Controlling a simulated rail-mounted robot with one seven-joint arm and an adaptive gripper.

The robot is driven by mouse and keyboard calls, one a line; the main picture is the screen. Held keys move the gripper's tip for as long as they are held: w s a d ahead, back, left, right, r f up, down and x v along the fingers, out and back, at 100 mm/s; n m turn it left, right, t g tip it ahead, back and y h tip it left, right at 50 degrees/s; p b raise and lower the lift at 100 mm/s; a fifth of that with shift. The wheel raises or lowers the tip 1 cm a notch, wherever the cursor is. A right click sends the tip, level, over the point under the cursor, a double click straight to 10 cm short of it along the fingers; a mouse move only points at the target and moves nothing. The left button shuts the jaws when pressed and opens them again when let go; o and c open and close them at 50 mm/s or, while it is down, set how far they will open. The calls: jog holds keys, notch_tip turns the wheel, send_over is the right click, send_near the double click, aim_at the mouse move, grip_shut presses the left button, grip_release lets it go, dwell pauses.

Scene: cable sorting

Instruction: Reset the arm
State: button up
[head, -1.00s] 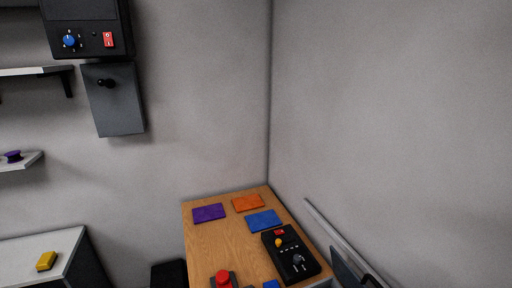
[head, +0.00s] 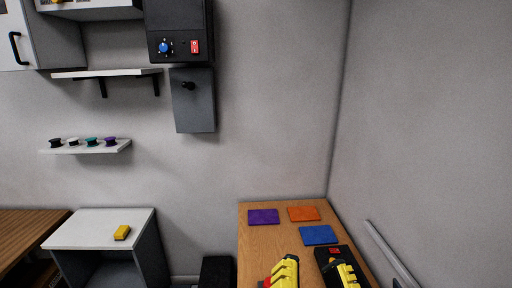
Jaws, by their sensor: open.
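My gripper (head: 316,263) shows at the bottom edge of the head view as two yellow fingers set well apart. It is open, with nothing seen between the fingers. The fingers appear in front of the near part of the wooden table (head: 257,240), and the rest of my arm is out of the frame. They partly hide a red button and a black control box (head: 327,252) with a red switch.
Purple (head: 263,217), orange (head: 303,213) and blue (head: 318,235) mats lie on the table. Several spools sit on a wall shelf (head: 120,147). A grey lever box (head: 197,110) hangs on the wall. A wall closes the right side.

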notch_tip(320, 180, up, 16)
jog(key=n+p, duration=0.3)
jog(key=p, duration=1.2)
jog(key=shift+s+d, duration=0.15)
jog(key=shift+d, duration=0.15)
